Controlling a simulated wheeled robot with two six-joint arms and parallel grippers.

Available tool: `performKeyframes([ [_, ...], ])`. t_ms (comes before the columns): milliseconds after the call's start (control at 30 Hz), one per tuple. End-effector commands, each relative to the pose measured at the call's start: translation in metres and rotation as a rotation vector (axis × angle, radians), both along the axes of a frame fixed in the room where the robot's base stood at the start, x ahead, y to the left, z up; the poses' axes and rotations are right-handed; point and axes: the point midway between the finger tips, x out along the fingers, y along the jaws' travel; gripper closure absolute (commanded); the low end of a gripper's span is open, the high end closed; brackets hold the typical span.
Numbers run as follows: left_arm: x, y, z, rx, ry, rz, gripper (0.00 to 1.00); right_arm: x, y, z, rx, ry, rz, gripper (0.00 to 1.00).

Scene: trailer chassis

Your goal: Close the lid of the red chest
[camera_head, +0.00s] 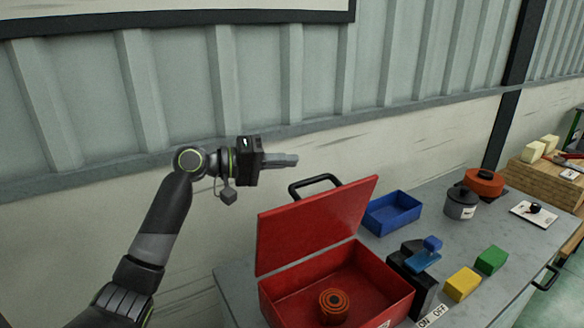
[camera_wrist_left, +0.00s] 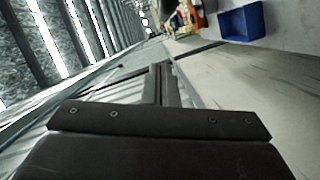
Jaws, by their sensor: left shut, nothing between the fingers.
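The red chest (camera_head: 396,296) stands on the grey table in the head view. Its lid (camera_head: 312,226) is open, tilted up and back, with a black handle (camera_head: 314,184) at its top edge. An orange round object (camera_head: 334,303) lies inside the chest. My left gripper (camera_head: 296,160) is shut and empty. In the picture it is above and a little left of the lid's handle, apart from it. In the left wrist view its fingers (camera_wrist_left: 160,84) are together, and the chest is not visible there. My right gripper is not in view.
A blue bin (camera_head: 393,213) is behind the chest; it also shows in the left wrist view (camera_wrist_left: 241,22). A black and blue device (camera_head: 415,262), yellow block (camera_head: 462,284) and green block (camera_head: 491,260) are to the right. A grey pot (camera_head: 461,203) stands farther back. The wall is behind.

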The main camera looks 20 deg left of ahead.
Motion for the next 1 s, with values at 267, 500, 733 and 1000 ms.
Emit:
performKeyframes([
  [267, -0.023, -0.020, -0.013, -0.001, 0.002, 0.000, 1.00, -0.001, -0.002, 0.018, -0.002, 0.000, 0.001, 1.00],
  [500, -0.027, -0.024, -0.017, 0.000, 0.000, 0.001, 1.00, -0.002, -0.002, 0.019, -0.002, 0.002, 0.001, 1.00],
  [733, -0.027, -0.023, -0.017, 0.001, -0.001, 0.001, 1.00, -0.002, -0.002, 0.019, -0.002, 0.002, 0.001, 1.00],
  [1000, -0.026, -0.023, -0.016, 0.035, -0.034, 0.001, 1.00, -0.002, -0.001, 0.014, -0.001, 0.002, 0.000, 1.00],
])
